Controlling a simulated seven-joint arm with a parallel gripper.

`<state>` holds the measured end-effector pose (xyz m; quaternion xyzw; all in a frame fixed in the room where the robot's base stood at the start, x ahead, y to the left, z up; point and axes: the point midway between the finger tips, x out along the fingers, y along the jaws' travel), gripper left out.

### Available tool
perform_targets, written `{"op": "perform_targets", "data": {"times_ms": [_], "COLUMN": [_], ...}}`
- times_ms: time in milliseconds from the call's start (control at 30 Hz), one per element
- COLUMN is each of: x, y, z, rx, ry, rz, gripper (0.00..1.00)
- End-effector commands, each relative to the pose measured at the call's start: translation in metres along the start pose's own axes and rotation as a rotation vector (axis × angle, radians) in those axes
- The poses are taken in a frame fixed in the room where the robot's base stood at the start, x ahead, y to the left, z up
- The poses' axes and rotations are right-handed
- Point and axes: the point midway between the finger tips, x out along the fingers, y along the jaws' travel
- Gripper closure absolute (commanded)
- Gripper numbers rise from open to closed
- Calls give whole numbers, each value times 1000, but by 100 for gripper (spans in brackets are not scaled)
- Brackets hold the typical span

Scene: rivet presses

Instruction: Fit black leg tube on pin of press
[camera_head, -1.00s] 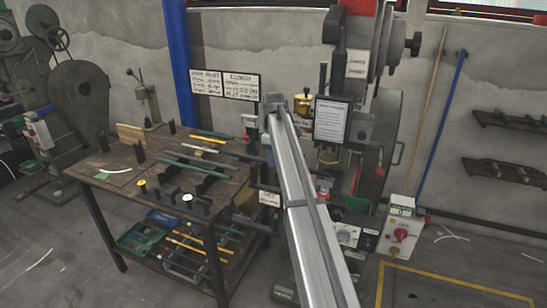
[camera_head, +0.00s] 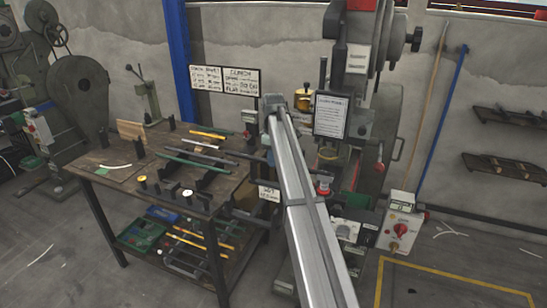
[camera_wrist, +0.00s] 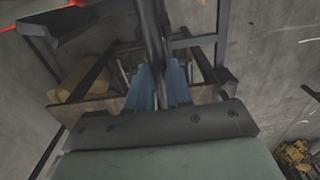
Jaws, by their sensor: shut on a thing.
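In the wrist view my gripper (camera_wrist: 158,85) has blue fingers shut on a dark tube (camera_wrist: 152,30), which runs up and out of the top of the picture. In the head view my grey arm reaches up to the front of the press (camera_head: 358,75) and hides the gripper and the tube. The press stands against the wall with a white notice (camera_head: 330,117) on its front. I cannot make out its pin in either view, nor whether the tube touches it.
A dark workbench (camera_head: 110,178) left of the press carries yellow and green tubes (camera_head: 190,160) on racks. A shelf below holds a green bin (camera_head: 135,238) and more tubes. A control box with a red knob (camera_head: 399,229) stands right of the press. The floor at right is open.

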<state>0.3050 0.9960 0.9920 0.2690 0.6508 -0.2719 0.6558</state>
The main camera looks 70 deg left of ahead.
Motion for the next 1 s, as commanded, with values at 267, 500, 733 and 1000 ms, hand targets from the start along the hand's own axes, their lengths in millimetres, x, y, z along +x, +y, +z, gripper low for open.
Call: {"op": "perform_targets", "data": {"times_ms": [267,500,733,1000], "x": [1,1,1,-13], "y": [0,0,0,0], "z": [0,0,0,0], "rx": [0,0,0,0], "ry": [0,0,0,0], "rz": [0,0,0,1], "gripper": [76,53,51,51]}}
